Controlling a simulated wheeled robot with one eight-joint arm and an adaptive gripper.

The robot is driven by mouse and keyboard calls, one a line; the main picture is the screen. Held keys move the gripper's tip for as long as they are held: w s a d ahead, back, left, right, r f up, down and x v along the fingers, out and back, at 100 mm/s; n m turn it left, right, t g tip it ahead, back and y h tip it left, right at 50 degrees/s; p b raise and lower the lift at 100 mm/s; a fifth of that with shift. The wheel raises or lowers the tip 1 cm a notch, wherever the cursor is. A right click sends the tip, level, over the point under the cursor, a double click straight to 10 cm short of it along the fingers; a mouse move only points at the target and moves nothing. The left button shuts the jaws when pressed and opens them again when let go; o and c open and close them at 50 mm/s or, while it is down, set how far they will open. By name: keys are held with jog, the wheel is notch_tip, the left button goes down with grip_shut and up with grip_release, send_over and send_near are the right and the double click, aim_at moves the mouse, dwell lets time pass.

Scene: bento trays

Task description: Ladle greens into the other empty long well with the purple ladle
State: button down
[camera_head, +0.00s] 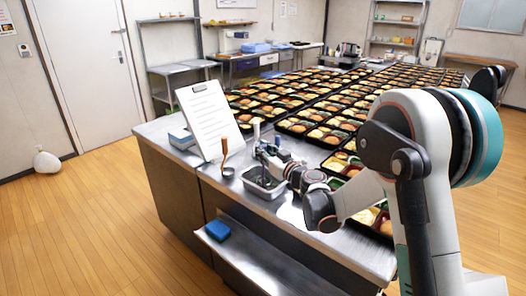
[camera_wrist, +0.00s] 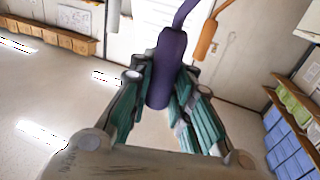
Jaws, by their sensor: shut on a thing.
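My gripper (camera_wrist: 163,78) is shut on the purple ladle (camera_wrist: 170,62), with the dark purple handle between its teal-padded fingers in the wrist view. The ladle's bowl is out of that view. In the head view my gripper (camera_head: 268,155) is above and beside a metal pan (camera_head: 265,188) near the table's front left. The pan's contents are too small and partly covered to tell, so I cannot identify the greens. Black bento trays (camera_head: 298,126) with food stand in rows to the right. The empty long well cannot be made out; my arm hides some near trays.
An orange-brown handled utensil (camera_head: 225,152) stands in a small holder left of the pan and also shows in the wrist view (camera_wrist: 207,38). A clipboard (camera_head: 207,118) stands behind it. A blue item (camera_head: 218,230) lies on the lower shelf. The table's front left corner is bare.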

jog(key=shift+r+p, duration=2.6)
jog(key=shift+r, duration=1.9)
jog(key=shift+d, duration=0.15)
